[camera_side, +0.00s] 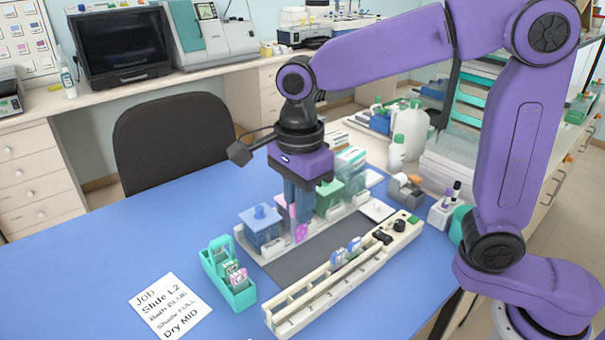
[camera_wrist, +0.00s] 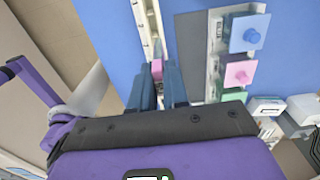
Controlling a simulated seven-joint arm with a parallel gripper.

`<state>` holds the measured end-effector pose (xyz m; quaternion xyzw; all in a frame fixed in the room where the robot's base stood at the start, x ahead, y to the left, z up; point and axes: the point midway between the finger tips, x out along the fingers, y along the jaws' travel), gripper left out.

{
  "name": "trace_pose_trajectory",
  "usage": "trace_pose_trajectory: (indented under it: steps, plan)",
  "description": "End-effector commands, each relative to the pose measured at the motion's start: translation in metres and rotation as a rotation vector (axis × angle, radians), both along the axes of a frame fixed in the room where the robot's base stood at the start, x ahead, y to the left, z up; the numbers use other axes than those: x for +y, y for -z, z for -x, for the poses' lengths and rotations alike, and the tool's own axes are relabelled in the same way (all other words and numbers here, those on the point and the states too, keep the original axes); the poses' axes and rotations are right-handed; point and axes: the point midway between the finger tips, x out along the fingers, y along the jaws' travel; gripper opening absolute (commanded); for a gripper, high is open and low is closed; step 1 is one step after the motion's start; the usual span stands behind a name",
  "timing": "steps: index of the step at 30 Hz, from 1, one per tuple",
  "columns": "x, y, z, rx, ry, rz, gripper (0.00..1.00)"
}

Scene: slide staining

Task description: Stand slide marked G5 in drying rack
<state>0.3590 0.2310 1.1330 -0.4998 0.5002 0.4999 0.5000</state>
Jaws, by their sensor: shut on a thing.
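My gripper (camera_side: 300,218) points down over the dark mat, in front of the row of baths. It is shut on a small pink-ended slide (camera_side: 301,233), which also shows between my fingertips in the wrist view (camera_wrist: 157,68). Its marking cannot be read. The long cream rack (camera_side: 290,318), which looks like the drying rack, lies to the right of and nearer than my gripper. Blue-ended slides (camera_side: 346,252) stand in it. The held slide appears apart from the rack. A teal carrier (camera_side: 242,299) with several slides stands at the left.
A bath with a blue lid (camera_side: 262,212) and one with a green body (camera_side: 328,198) stand behind my gripper. A pink lid (camera_wrist: 240,73) shows between them in the wrist view. A card (camera_side: 170,305) reads "Slide L2". Blue table is clear at left.

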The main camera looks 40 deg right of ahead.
Motion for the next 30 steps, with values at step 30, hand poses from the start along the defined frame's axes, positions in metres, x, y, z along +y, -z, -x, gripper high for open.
trace_pose_trajectory:
  steps: [30]
  plan:
    - [0.009, 0.094, 0.014, 0.002, 0.0, 0.001, 0.0]
